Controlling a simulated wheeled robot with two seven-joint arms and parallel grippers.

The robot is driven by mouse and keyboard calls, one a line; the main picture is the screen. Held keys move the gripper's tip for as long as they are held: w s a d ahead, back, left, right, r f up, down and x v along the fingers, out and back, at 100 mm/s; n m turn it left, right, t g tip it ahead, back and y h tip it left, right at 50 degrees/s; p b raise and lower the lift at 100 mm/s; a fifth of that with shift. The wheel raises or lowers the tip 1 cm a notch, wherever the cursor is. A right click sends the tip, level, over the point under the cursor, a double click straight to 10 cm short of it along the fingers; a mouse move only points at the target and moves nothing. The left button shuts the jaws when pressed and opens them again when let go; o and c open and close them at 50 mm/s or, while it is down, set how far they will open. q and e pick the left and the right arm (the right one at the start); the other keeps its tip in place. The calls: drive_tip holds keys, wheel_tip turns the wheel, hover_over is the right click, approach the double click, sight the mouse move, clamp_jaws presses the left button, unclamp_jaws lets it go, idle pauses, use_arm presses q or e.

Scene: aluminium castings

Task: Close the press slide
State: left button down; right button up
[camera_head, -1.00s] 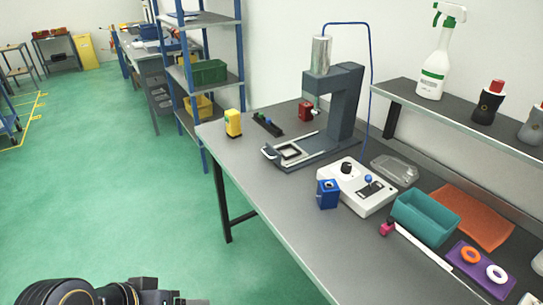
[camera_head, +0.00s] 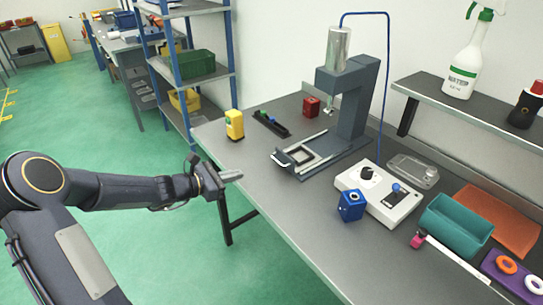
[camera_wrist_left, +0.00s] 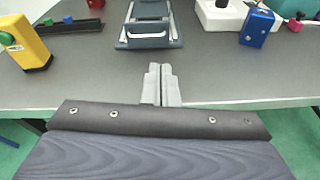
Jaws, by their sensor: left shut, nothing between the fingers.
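The press (camera_head: 345,100) is a dark grey stand with a silver cylinder on top, near the back of the table. Its slide (camera_head: 284,161) is a flat dark plate with a square frame on light rails, sticking out to the front left of the press head. The slide also shows at the top centre of the left wrist view (camera_wrist_left: 146,42). My left gripper (camera_head: 235,176) is shut and empty at the table's front edge, apart from the slide. In the left wrist view its fingers (camera_wrist_left: 160,75) point toward the slide's front end. My right gripper is not in view.
A blue block (camera_head: 351,205) and a white control box (camera_head: 385,205) are to the right. Bare table lies before the slide.

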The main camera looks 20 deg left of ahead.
use_arm(q)
drive_tip(key=shift+n+t, duration=0.4)
drive_tip(key=shift+n, duration=0.5)
drive_tip(key=p+x, duration=0.1)
drive_tip(key=x, duration=0.4)
drive_tip(key=w+a+f+p+x, duration=0.1)
drive_tip(key=x, duration=0.4)
drive_tip(key=a+p+x, duration=0.1)
drive_tip(key=x, duration=0.3)
drive_tip(key=shift+w+d+f, duration=0.2)
drive_tip(key=shift+w+f, duration=0.05)
drive_tip(key=shift+w, duration=0.2)
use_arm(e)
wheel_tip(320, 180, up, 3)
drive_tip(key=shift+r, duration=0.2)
